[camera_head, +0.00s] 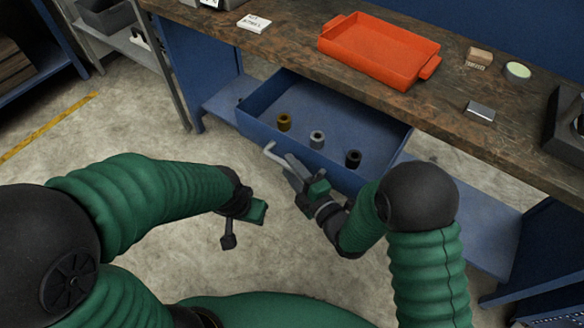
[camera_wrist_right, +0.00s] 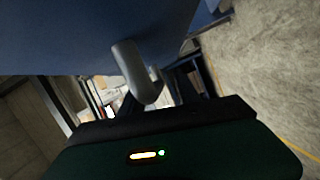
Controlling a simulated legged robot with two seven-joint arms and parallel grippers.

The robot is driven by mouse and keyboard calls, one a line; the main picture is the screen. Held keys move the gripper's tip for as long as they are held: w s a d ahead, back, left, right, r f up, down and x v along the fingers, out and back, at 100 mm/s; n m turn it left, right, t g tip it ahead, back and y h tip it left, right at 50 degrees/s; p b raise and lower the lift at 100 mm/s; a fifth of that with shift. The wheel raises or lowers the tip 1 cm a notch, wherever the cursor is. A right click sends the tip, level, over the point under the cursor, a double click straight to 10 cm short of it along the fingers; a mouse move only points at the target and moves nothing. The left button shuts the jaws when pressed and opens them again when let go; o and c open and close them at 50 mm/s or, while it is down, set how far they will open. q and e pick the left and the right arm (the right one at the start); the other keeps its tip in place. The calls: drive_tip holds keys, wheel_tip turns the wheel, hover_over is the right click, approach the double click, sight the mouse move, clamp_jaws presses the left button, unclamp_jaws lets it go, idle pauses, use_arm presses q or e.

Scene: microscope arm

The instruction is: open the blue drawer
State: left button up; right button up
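The blue drawer (camera_head: 322,163) is pulled out from under the workbench, its inside showing in the head view.
On the wooden workbench (camera_head: 290,42) are an orange tray (camera_head: 380,48), a white labelled card (camera_head: 254,23), small boxes and a round dish (camera_head: 517,71). A blue lower shelf (camera_head: 465,215) lies right of the drawer. Bare concrete floor (camera_head: 125,125) lies in front.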

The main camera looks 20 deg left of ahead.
drive_tip(key=shift+r, duration=0.2)
drive_tip(key=p+v, duration=0.6)
drive_tip(key=v, duration=1.1)
drive_tip(key=shift+f+p, duration=0.2)
drive_tip(key=shift+p, duration=0.15)
drive_tip(key=shift+a, duration=0.1)
